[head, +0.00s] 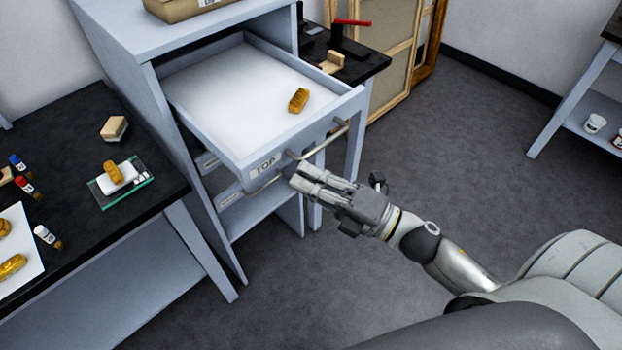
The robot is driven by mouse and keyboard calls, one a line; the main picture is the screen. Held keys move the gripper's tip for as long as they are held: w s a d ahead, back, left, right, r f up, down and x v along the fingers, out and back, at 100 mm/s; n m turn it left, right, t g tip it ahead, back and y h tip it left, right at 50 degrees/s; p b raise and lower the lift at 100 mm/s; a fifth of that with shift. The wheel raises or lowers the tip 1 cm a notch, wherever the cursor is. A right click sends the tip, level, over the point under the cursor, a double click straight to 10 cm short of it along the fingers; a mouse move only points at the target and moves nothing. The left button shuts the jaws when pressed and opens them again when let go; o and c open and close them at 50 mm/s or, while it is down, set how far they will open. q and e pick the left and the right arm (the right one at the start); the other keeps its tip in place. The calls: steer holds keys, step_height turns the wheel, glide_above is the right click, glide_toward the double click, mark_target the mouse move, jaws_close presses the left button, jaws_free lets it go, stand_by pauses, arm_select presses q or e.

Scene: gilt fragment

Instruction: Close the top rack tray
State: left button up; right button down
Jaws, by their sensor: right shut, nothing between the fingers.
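The top rack tray (222,92) is a pale grey drawer labelled TOP, pulled well out of the grey rack (118,48). A gilt fragment (298,100) lies on its white floor near the front right. A bar handle (327,140) runs across the tray's front. My right gripper (294,178) is shut and empty, just in front of the tray's front face, below the handle's left part. I cannot tell whether it touches the tray. My left gripper is not in view.
A black table (75,125) at the left holds a gilt fragment on a white block (118,178), small bottles and a brush-like block. A lower tray (228,195) sits under the top one. Wooden frames lean behind. The floor (450,180) at right is clear.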

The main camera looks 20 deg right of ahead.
glide_toward(229, 117)
steer(key=s+r, duration=0.1)
steer(key=s+a+r, duration=0.1)
steer(key=s, duration=0.3)
steer(key=shift+a+r+p, duration=0.3)
steer(key=shift+r+p, duration=0.1)
steer(key=w+a, duration=0.1)
steer(key=w, duration=0.2)
steer(key=w+a+b, duration=0.1)
steer(key=w, duration=0.3)
steer(key=w+a, duration=0.2)
steer(key=w, duration=0.2)
steer(key=shift+w+a+f+b, duration=0.1)
steer(key=shift+w+f+b, duration=0.1)
steer(key=shift+b, duration=0.15)
steer(key=shift+w+a, duration=0.2)
steer(key=shift+w, duration=0.35)
steer(key=shift+r, duration=0.25)
steer(key=shift+w, duration=0.1)
